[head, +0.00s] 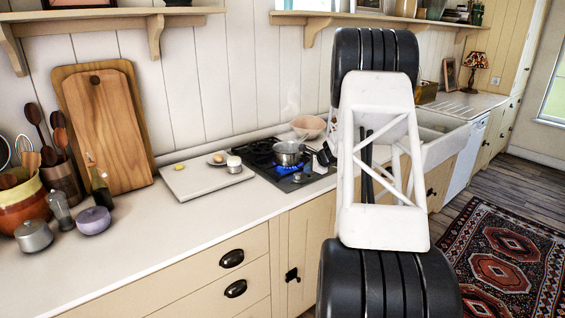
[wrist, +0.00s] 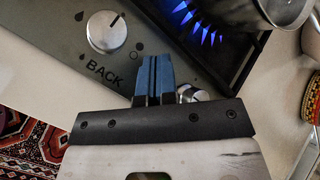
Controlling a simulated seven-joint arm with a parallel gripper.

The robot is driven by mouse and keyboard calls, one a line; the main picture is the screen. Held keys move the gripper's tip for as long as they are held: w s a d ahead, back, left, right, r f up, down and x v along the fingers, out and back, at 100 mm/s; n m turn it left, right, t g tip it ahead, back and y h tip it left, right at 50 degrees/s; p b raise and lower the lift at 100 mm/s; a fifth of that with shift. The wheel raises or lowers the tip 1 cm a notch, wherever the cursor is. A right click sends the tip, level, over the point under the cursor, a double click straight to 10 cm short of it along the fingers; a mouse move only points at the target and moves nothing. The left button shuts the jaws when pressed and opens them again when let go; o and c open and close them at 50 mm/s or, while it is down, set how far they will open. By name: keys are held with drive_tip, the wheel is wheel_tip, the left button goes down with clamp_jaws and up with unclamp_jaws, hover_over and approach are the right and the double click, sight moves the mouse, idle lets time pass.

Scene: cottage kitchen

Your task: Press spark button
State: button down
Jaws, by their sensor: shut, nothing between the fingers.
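My gripper (wrist: 155,60) shows in the wrist view with its two blue fingers shut together and nothing between them. The fingertips are over the dark front panel of the hob (wrist: 75,50), to the right of a silver knob (wrist: 107,32) labelled BACK. A shiny metal part (wrist: 190,93) shows just right of the fingers, partly hidden by the gripper. I cannot tell whether it is the spark button or another knob. No spark button is clearly visible. Blue flames (wrist: 197,24) burn under a metal pot (wrist: 288,8).
In the head view, the pot (head: 289,153) steams on the hob over a blue flame. A pink bowl (head: 308,126) stands behind it. Left of the hob, a pale board (head: 195,182) holds small items. My arm hides the hob's right side.

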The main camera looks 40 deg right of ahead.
sight(308, 176)
drive_tip(key=shift+r, duration=0.1)
idle(0.3)
drive_tip(key=shift+r, duration=2.95)
